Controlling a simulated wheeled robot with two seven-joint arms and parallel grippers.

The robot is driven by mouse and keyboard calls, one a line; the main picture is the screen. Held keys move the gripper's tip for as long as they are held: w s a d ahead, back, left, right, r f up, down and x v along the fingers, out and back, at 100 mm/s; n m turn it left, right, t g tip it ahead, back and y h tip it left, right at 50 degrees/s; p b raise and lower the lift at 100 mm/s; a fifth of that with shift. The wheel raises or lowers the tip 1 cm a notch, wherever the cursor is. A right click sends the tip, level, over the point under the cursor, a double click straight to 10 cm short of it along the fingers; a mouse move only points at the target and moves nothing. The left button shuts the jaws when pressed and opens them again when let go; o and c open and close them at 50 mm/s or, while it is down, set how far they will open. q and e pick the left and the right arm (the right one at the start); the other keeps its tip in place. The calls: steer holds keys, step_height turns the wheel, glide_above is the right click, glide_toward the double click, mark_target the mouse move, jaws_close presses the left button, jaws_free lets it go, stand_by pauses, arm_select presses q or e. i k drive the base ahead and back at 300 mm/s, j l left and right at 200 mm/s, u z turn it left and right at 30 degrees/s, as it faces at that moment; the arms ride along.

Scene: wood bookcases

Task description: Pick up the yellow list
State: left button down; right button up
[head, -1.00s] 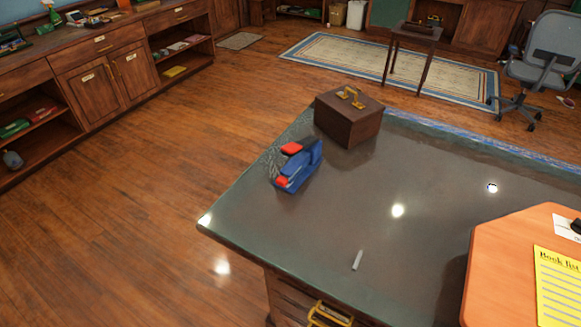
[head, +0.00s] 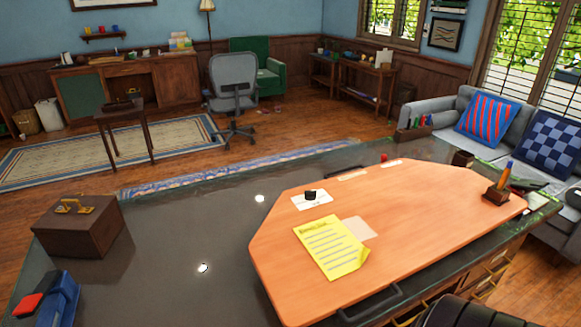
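The yellow list (head: 331,247) is a sheet headed "Book list" with ruled lines. It lies on the orange wooden board (head: 430,210) on top of the dark desk, and its lower right corner is curled up. It partly overlaps a pale sheet (head: 360,228). Neither of my grippers shows in the head view, so their state cannot be seen.
A white card with a small black object (head: 310,196) lies behind the list. A pen holder (head: 497,193) stands at the board's right. A brown box (head: 79,227) and a blue-and-red object (head: 50,300) are at left. A dark padded shape (head: 475,312) is at bottom right.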

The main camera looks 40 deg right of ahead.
mark_target(338, 253)
steer(key=z, duration=1.75)
steer(key=u, duration=2)
steer(key=z, duration=2)
steer(key=u, duration=0.45)
